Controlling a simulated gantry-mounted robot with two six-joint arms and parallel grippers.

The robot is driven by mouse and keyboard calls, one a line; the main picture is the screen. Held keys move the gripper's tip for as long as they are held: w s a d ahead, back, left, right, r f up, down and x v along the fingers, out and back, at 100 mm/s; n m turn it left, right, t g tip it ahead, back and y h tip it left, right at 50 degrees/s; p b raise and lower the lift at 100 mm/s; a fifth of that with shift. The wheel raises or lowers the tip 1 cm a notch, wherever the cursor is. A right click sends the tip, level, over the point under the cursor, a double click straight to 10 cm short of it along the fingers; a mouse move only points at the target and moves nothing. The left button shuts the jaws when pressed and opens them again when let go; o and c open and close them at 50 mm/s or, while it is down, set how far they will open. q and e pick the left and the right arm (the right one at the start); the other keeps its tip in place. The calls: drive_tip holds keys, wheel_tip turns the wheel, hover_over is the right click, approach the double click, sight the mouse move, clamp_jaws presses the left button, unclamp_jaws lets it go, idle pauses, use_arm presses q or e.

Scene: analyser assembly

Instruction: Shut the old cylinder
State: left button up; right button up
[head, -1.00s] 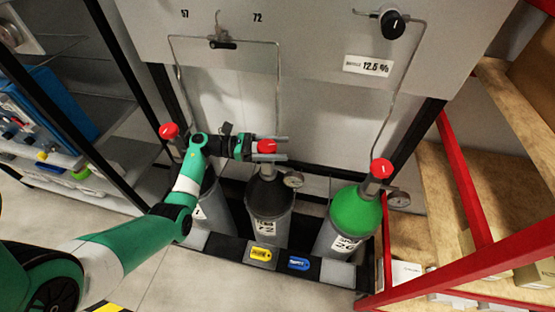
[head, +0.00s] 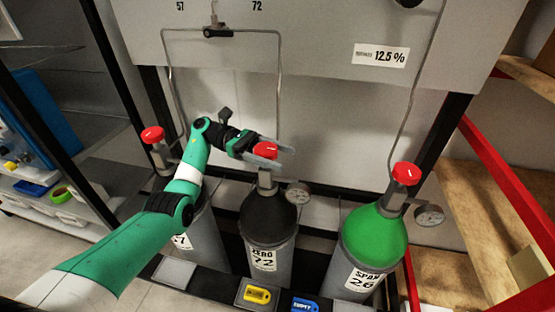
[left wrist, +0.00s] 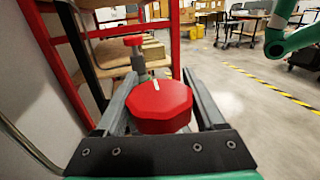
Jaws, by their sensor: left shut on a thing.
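Three grey gas cylinders stand in a row. The middle cylinder (head: 268,222), black-shouldered and labelled ZERO 72, has a red valve knob (head: 266,149). My left gripper (head: 279,156) has its fingers on both sides of this knob and is shut on it. The left wrist view shows the knob (left wrist: 160,105) with a white mark, between the fingers. The left cylinder (head: 205,243), labelled 57, has a red knob (head: 152,134) and is partly hidden by my arm. My right gripper is in neither view.
The green SPAN 26 cylinder (head: 374,237) stands at the right with its gauge (head: 429,215). The middle cylinder's gauge (head: 298,193) is close to my fingers. A small lever (head: 218,32) and pipes are on the panel. Yellow (head: 257,294) and blue (head: 304,304) tags lie in front.

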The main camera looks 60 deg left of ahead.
use_arm(q)
drive_tip(key=o, duration=1.3)
drive_tip(key=shift+d, duration=0.1)
drive_tip(key=shift+o, duration=0.2)
drive_tip(key=s+d+r+p, duration=0.9)
drive_tip(key=d+r, duration=0.1)
drive_tip(key=r, duration=0.3)
drive_tip(key=shift+s+p, duration=0.35)
